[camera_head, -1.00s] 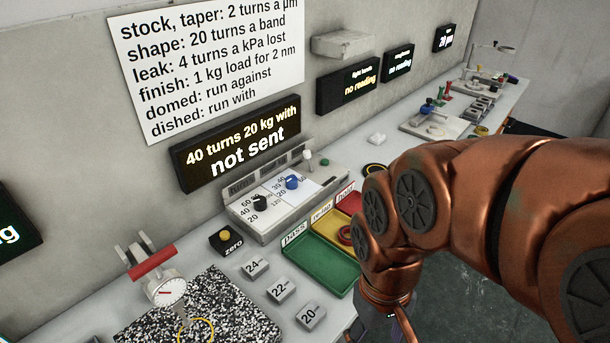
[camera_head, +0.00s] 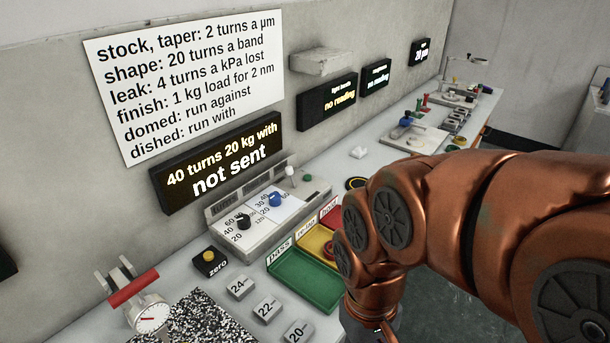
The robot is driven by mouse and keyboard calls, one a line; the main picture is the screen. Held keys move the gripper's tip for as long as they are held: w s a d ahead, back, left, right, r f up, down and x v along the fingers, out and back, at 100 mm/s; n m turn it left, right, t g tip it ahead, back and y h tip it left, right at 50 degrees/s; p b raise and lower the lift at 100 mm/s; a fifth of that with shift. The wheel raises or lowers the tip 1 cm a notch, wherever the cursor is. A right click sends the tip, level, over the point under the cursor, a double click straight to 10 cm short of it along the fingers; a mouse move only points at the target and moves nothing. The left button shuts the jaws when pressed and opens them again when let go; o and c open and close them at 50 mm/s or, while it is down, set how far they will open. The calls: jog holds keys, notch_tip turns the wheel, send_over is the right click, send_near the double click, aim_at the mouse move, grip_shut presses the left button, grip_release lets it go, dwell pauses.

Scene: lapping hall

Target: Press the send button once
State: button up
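A control panel (camera_head: 245,238) stands on the bench below the lit display (camera_head: 218,163), which reads "40 turns 20 kg with not sent". The panel carries a black knob (camera_head: 243,221), a blue knob (camera_head: 275,199), a small white-topped lever (camera_head: 290,172) and a green button (camera_head: 307,178) at its right end. No send label is readable on it. My copper arm comes in from the right and bends down in front of the bench. My gripper's fingers are out of sight below the picture edge, so their opening does not show.
A yellow zero button (camera_head: 209,256) sits left of the green, yellow and red trays (camera_head: 302,281). Several grey weights (camera_head: 240,287), a dial gauge (camera_head: 148,314) and a speckled plate (camera_head: 190,325) are nearby. Further displays (camera_head: 327,102) line the wall.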

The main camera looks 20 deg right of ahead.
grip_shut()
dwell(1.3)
